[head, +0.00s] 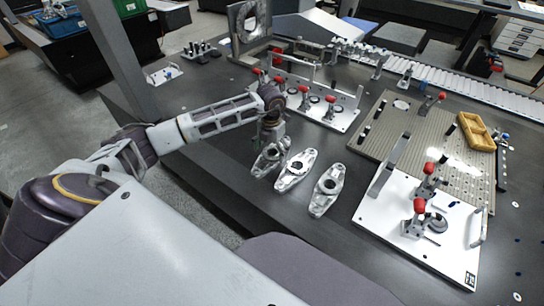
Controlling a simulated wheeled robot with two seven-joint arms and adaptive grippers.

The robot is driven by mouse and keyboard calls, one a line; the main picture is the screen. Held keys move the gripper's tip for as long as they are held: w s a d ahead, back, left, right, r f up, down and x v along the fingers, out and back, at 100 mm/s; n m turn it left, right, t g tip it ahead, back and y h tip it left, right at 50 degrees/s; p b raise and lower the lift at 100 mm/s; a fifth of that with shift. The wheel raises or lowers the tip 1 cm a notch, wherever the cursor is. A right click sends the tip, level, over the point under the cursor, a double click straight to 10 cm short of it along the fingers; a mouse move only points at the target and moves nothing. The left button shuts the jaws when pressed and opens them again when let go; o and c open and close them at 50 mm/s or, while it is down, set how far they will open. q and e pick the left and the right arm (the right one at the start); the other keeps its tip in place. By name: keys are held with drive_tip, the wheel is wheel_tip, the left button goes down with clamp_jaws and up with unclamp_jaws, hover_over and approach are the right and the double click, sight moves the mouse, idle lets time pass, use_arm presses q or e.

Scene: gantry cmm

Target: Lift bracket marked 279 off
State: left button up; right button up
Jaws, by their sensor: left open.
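Three grey metal brackets lie in a row on the dark table: a left bracket (268,160), a middle bracket (295,171) and a right bracket (327,190). Each is elongated with a round boss in the middle. Their markings are too small to read, so I cannot tell which is 279. My left gripper (271,141) is open and points down at the far end of the left bracket, partly covering it. Whether it touches that bracket cannot be told. My right gripper is out of view.
A white fixture plate with red-handled clamps (340,115) stands behind the brackets. Another white clamp plate (440,255) lies to the right. A perforated plate (398,128) and a yellow tray (476,131) are farther right. Dark table (250,205) is bare in front of the brackets.

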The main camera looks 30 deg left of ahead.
use_arm(q)
drive_tip(key=shift+f, duration=1.15)
drive_tip(key=shift+c, duration=0.2)
drive_tip(key=c, duration=1.5)
